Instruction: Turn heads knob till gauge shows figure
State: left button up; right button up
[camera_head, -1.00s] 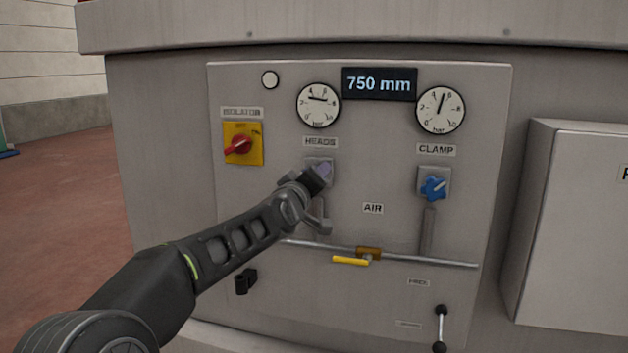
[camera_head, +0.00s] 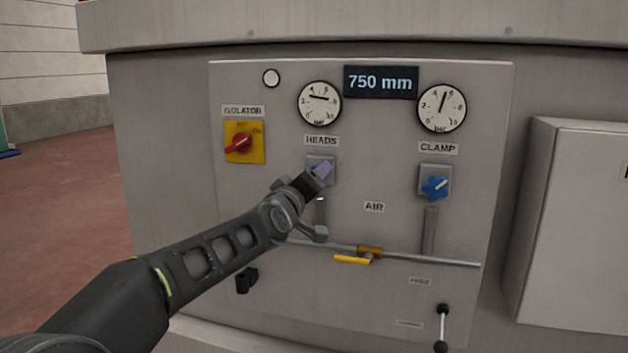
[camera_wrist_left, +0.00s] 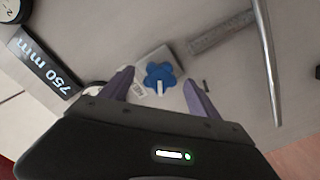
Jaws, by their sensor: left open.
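The heads knob (camera_head: 313,168) is blue and mostly hidden behind my left gripper (camera_head: 322,172) in the head view. In the left wrist view the knob (camera_wrist_left: 158,73) is star-shaped with a white mark, on a grey square plate. It appears between the two spread, purple-grey fingers of my left gripper (camera_wrist_left: 159,82), which is open; the gap in depth is hard to judge. The heads gauge (camera_head: 319,103) is round and white, above the HEADS label (camera_head: 321,141). Its dark needle points left and slightly up, near the 2. My right gripper is not in view.
The clamp knob (camera_head: 436,186) and clamp gauge (camera_head: 442,108) are to the right. A display (camera_head: 380,82) reads 750 mm. The red isolator switch (camera_head: 240,143) is at left. A yellow-handled valve (camera_head: 352,259) sits on a pipe below. A grey box (camera_head: 575,220) stands out at right.

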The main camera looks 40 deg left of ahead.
pick_arm(q)
jog(key=v, duration=0.4)
dwell(0.5)
